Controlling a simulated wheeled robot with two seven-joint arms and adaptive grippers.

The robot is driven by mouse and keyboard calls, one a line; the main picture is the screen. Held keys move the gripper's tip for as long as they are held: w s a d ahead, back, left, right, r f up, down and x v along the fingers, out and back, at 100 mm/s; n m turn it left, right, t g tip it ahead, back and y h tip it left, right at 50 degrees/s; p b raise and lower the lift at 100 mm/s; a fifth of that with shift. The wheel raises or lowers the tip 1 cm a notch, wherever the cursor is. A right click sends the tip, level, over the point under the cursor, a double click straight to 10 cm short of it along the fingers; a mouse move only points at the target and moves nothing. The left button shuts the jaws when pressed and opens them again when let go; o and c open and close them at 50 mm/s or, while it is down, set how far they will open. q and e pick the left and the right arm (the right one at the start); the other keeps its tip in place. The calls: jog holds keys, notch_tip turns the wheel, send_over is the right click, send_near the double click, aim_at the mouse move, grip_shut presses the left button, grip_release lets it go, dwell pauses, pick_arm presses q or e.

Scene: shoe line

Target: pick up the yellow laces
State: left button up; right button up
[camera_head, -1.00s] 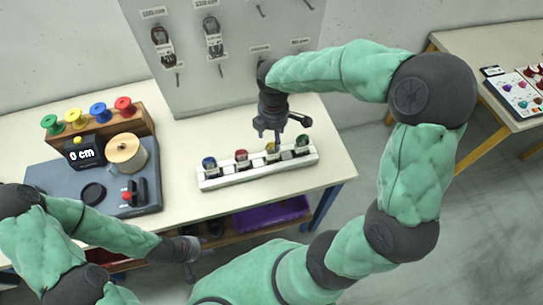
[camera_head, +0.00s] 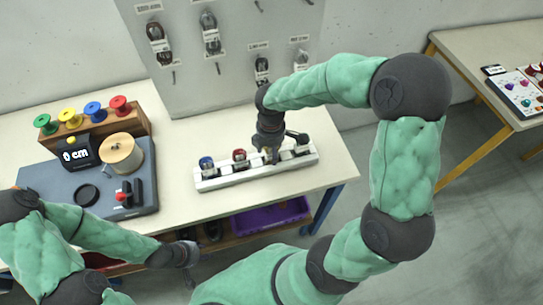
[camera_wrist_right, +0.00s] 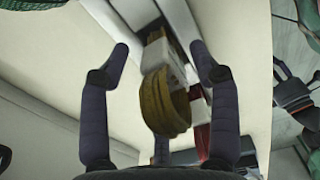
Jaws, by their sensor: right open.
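The yellow laces (camera_wrist_right: 166,104) show in the right wrist view as a coiled, dark-yellow bundle with a pale band, at the white rack. In the head view my right gripper (camera_head: 271,154) is low over the white rack (camera_head: 228,179) and hides most of the yellow laces. In the right wrist view my right gripper (camera_wrist_right: 160,48) is open, with one finger on each side of the yellow bundle. My left gripper (camera_head: 189,262) is low in front of the table, away from the rack; its finger opening is unclear.
Blue laces (camera_head: 207,163) and red laces (camera_head: 239,157) stand in the rack left of my right gripper. A grey station with a wooden spool (camera_head: 121,153) and coloured reels is at left. A pegboard (camera_head: 221,85) rises behind.

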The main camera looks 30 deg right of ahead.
jog(key=c, duration=1.1)
